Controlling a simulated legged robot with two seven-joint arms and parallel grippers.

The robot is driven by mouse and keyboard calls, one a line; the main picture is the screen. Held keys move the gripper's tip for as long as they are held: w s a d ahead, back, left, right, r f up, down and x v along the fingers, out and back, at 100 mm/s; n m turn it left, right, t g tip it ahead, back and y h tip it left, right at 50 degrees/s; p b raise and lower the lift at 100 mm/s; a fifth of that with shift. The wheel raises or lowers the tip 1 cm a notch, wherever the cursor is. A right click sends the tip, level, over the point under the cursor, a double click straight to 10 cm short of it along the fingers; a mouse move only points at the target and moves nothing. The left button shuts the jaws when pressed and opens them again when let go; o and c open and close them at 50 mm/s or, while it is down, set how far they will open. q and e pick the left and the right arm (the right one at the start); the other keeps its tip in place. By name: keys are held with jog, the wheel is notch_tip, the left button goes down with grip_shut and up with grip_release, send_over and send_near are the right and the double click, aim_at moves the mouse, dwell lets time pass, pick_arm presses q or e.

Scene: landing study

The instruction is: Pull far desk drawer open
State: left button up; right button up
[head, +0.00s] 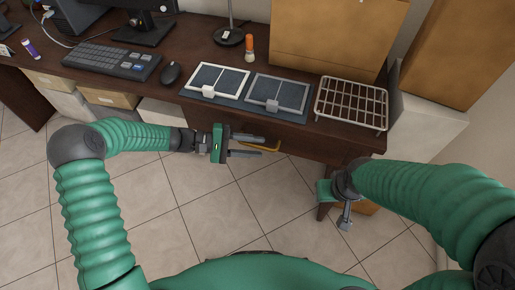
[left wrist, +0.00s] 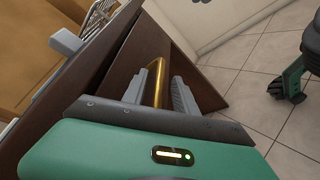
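The dark wooden desk (head: 325,137) runs across the top of the head view. A brass bar handle (head: 272,148) shows below its front edge, partly behind my left gripper (head: 262,146). In the left wrist view the handle (left wrist: 158,80) stands between the two separated grey fingers of my left gripper (left wrist: 158,95), on a brown wooden front. A gap shows between the handle and the right finger; contact with the left finger is unclear. Whether the drawer is fully shut is unclear. My right gripper (head: 346,216) hangs low at the right, away from the handle; its fingers are unclear.
On the desk are a keyboard (head: 112,61), a mouse (head: 171,73), two framed panels (head: 217,80) (head: 278,92) and a wire rack (head: 351,103) near the front edge. Cardboard boxes (head: 335,35) stand behind. The tiled floor (head: 190,215) before the desk is clear.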

pick_arm(q)
jog(key=shift+x, duration=0.85)
jog(key=shift+a+r, duration=0.1)
jog(key=shift+a, duration=0.1)
jog(key=c, duration=0.6)
grip_shut()
jog(key=shift+s+d, duration=0.1)
jog(key=shift+s, duration=0.05)
